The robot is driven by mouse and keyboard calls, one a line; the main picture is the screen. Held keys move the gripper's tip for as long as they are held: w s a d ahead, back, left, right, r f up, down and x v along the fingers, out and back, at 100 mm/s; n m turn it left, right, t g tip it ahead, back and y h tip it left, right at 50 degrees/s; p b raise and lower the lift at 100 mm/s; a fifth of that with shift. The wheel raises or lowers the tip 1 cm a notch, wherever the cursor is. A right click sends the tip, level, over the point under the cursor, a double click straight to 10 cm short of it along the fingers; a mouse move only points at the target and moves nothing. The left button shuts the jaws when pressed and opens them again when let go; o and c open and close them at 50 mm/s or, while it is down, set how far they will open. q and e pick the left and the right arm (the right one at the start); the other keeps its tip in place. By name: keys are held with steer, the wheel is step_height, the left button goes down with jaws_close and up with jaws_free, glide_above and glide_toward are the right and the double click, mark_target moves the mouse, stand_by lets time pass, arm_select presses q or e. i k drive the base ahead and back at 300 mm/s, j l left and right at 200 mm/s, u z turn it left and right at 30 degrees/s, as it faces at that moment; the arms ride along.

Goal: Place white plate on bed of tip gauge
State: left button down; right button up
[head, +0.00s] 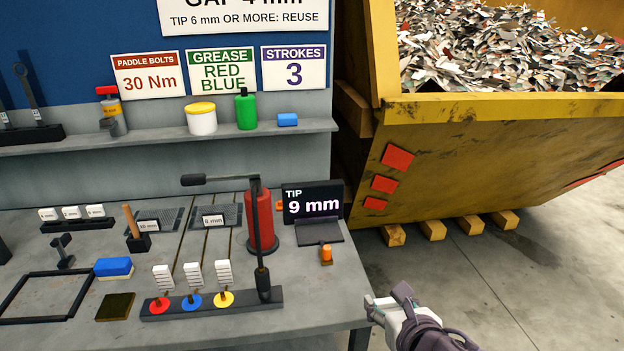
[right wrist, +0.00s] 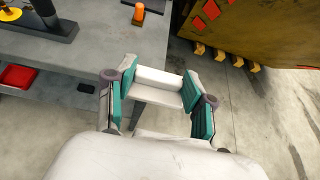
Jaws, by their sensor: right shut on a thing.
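My right gripper (right wrist: 160,90) is shut on the white plate (right wrist: 158,76), which lies between its green finger pads in the right wrist view. In the head view this gripper (head: 385,309) is just off the table's right front corner, over the floor. The tip gauge (head: 313,201) stands at the right of the table; its dark screen reads "TIP 9 mm". Its grey bed (head: 318,232) lies in front of the screen and looks bare. The gripper is apart from the gauge, to its lower right. My left gripper is not in view.
An orange-topped item (head: 326,254) stands in front of the gauge bed. A red cylinder with a black lever (head: 260,220) stands left of the gauge. A yellow skip (head: 470,150) fills the right. A red bin (right wrist: 18,77) shows below the tabletop.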

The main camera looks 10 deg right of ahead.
mark_target(318, 231)
steer(key=j+u, duration=0.15)
steer(key=u, duration=0.3)
steer(key=i+j+u, duration=0.1)
steer(key=u, duration=0.35)
steer(key=j+u, duration=0.1)
steer(key=u, duration=0.35)
steer(key=i+u, duration=0.15)
steer(key=u, duration=0.3)
steer(key=i+u, duration=0.1)
steer(key=u, duration=0.35)
steer(key=i+j+z, duration=0.15)
steer(key=i+z, duration=0.2)
steer(key=i+l+z, duration=0.1)
steer(key=z, duration=0.3)
steer(key=i+z, duration=0.2)
steer(key=z, duration=0.2)
